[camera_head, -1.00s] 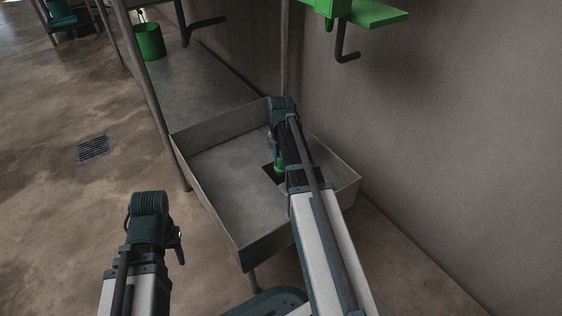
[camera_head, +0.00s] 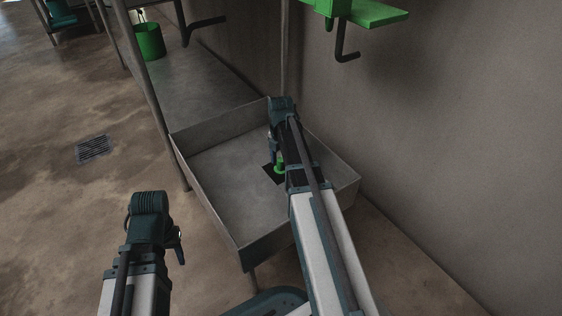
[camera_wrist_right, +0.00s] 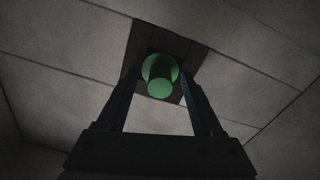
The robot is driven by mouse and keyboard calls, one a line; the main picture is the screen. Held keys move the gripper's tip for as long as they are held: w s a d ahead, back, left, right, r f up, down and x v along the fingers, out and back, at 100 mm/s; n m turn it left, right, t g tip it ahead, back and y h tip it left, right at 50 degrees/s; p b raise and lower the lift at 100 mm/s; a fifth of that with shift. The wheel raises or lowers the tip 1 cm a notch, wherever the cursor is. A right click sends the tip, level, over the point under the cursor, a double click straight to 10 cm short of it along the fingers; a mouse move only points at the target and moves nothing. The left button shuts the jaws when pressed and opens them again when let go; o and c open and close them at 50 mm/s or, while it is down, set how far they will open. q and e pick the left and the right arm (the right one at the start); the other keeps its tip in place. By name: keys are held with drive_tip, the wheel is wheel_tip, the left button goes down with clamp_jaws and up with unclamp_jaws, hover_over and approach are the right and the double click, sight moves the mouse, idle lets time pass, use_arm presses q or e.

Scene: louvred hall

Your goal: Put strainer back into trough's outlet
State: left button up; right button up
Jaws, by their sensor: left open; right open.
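The trough (camera_head: 215,180) is a grey metal basin with a dark square outlet (camera_head: 271,174) in its floor. The green strainer (camera_head: 281,168) is at this outlet, partly hidden by my right arm. In the right wrist view the strainer (camera_wrist_right: 160,76) shows as a round green body with a lighter green knob, over the dark square. My right gripper (camera_head: 275,158) reaches down over it. Its open fingers (camera_wrist_right: 159,84) stand on either side of the strainer, with gaps visible. How deep the strainer sits is unclear. My left gripper (camera_head: 180,248) is open and empty, outside the trough.
The trough walls rise around my right gripper. A grey wall (camera_head: 430,150) stands close on the right, with a green shelf (camera_head: 372,12) and a dark hook (camera_head: 345,50). A green bucket (camera_head: 149,41) stands behind the trough. The floor at left is clear around a drain grate (camera_head: 93,149).

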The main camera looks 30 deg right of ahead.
drive_tip(key=shift+r+p, duration=3.25)
drive_tip(key=shift+r, duration=0.15)
wheel_tip(320, 180, up, 14)
drive_tip(key=p, duration=1.3)
drive_tip(key=shift+p, duration=0.4)
